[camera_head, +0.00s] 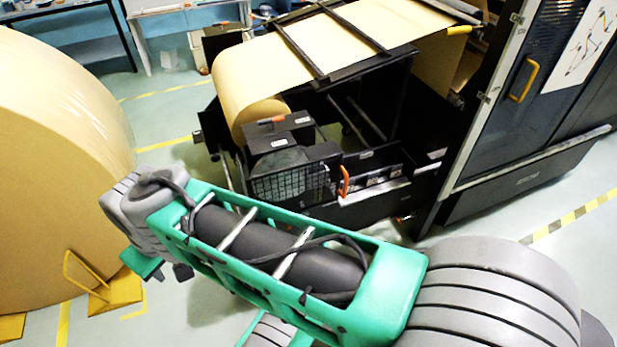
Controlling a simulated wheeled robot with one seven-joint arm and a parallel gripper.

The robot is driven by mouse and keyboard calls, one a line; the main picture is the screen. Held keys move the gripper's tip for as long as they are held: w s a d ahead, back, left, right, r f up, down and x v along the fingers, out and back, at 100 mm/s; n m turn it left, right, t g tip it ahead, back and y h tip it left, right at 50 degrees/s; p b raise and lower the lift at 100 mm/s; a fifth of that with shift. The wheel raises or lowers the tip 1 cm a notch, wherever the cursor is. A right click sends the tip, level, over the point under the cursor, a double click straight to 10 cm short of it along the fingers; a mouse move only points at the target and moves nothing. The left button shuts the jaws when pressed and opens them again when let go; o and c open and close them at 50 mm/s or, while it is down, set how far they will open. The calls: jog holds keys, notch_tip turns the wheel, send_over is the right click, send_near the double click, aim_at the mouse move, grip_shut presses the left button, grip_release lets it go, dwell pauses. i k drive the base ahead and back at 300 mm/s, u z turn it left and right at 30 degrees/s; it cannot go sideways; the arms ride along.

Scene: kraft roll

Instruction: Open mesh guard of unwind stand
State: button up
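The unwind stand (330,210) is a black machine at the upper middle, with a kraft paper web running over its top. The mesh guard (285,186) is a dark wire grid on the stand's near side, below a dark box. It appears closed, though the view is small. An orange handle (345,181) stands upright at the right of the mesh. My green and grey arm crosses the foreground below and in front of the stand, apart from the guard in the picture.
A large kraft roll (55,170) stands at the left, with yellow chocks (115,291) at its base. A dark cabinet (540,90) with a yellow handle (524,82) is at the right. Open floor (165,150) lies between the roll and the stand.

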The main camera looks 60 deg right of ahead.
aim_at(318, 153)
jog(key=u, duration=1.05)
jog(key=k, duration=0.7)
jog(key=z, duration=1.1)
jog(key=k, duration=0.45)
jog(key=z, duration=1.7)
